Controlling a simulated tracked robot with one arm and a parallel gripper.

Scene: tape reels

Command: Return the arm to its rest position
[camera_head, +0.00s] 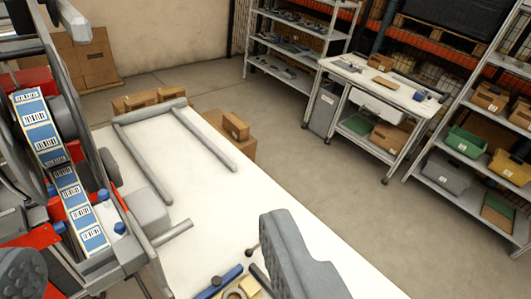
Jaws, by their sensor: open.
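My gripper (290,245) shows only in part, as a grey ridged finger rising from the bottom edge, right of centre. Nothing shows held against the visible finger. It stands over the front of the white table (225,205), apart from the machine at the left. The rest of my arm is out of view, so its pose cannot be told.
A labelling machine (115,228) with a label strip (68,195) fills the left side. A grey U-shaped frame (150,112) lies on the table. Blue-handled tools (222,281) lie near the bottom. Cartons (150,98) stand behind, shelves (455,160) at right. Floor between is clear.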

